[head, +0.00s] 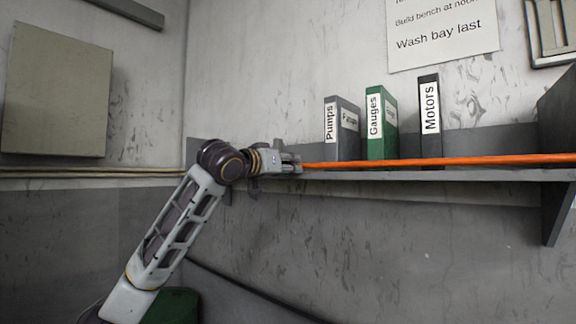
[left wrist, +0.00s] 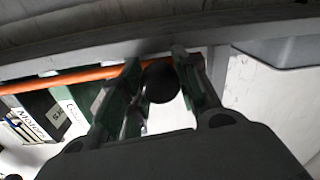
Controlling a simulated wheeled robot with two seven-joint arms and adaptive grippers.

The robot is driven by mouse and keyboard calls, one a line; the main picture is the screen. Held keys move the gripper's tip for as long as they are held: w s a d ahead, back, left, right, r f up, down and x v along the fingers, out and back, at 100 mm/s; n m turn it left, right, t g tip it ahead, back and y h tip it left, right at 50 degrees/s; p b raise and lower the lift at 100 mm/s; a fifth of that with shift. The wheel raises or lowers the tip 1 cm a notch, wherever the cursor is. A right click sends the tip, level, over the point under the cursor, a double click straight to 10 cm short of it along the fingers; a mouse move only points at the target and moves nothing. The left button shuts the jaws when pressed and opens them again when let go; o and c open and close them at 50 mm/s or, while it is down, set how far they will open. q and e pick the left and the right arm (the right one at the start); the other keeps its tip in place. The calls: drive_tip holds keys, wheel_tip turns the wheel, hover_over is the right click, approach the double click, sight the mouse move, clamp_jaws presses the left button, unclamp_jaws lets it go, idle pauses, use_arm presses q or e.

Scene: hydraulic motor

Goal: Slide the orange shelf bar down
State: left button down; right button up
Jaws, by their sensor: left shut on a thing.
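The orange shelf bar (head: 440,161) runs nearly level along the front of the grey shelf (head: 430,176), across the feet of the binders. My left gripper (head: 291,163) is at the bar's left end, by the shelf's left end, and is shut on it. In the left wrist view the orange bar (left wrist: 65,80) runs in from the left to the gripper (left wrist: 160,85). A round black knob (left wrist: 161,82) shows between the fingers there. The fingers hide the exact contact with the bar. My right gripper is not in view.
Three upright binders stand on the shelf behind the bar: grey Pumps (head: 342,130), green Gauges (head: 382,122) and black Motors (head: 429,115). A dark bracket (head: 557,155) closes the right end. A grey panel (head: 57,90) hangs at left.

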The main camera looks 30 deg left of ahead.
use_arm(q)
drive_tip(key=c, duration=1)
unclamp_jaws()
drive_tip(key=s, duration=1.2)
drive_tip(key=shift+a, duration=0.2)
drive_tip(key=shift+f, duration=0.1)
